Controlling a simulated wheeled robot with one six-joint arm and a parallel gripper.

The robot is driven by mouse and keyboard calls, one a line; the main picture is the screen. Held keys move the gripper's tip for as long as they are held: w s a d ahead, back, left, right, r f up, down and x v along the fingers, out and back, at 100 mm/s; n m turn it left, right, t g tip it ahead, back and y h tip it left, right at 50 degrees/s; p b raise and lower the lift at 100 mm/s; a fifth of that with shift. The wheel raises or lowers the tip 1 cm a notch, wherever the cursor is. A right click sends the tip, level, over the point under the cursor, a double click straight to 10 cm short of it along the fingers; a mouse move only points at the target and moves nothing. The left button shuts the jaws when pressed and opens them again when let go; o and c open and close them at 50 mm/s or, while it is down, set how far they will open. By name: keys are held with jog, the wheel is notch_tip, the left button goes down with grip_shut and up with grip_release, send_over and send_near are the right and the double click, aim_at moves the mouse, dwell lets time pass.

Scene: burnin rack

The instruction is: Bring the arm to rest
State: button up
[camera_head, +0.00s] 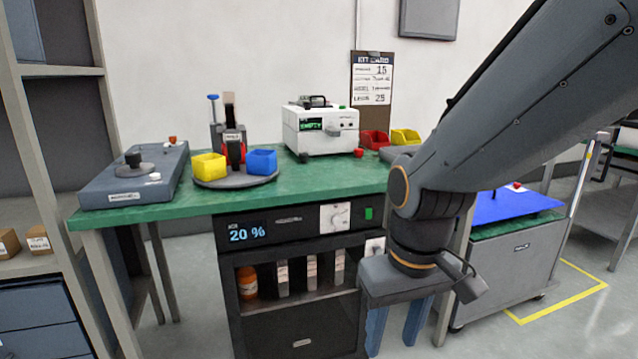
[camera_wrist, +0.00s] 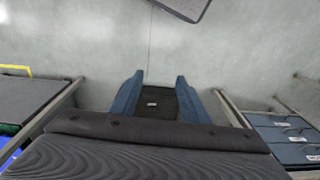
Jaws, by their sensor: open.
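My gripper (camera_head: 397,322) hangs from my arm at the right of the head view, in front of the dark rack unit (camera_head: 285,340) under the green bench. Its two blue fingers point down and stand apart with nothing between them. In the wrist view my gripper (camera_wrist: 160,98) also shows its blue fingers apart, with a small dark surface bearing a white label seen between them. My arm reaches from the top right corner down to the wrist, which is bent.
The green bench (camera_head: 300,188) holds a yellow bin (camera_head: 208,166), a blue bin (camera_head: 262,161) and a white instrument (camera_head: 321,131). A grey cart (camera_head: 510,262) with a blue mat (camera_head: 500,206) stands at right. Shelving (camera_head: 60,71) stands at left. Clear floor shows beside the cart.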

jog(key=s+d+r+m+g+p, duration=0.1)
jog(key=s+d+r+m+p, duration=0.2)
jog(key=d+r+p, duration=0.5)
jog(key=shift+s+r+h+p, duration=0.3)
jog(key=shift+s+r+p, duration=0.25)
jog(key=shift+p, duration=3.3)
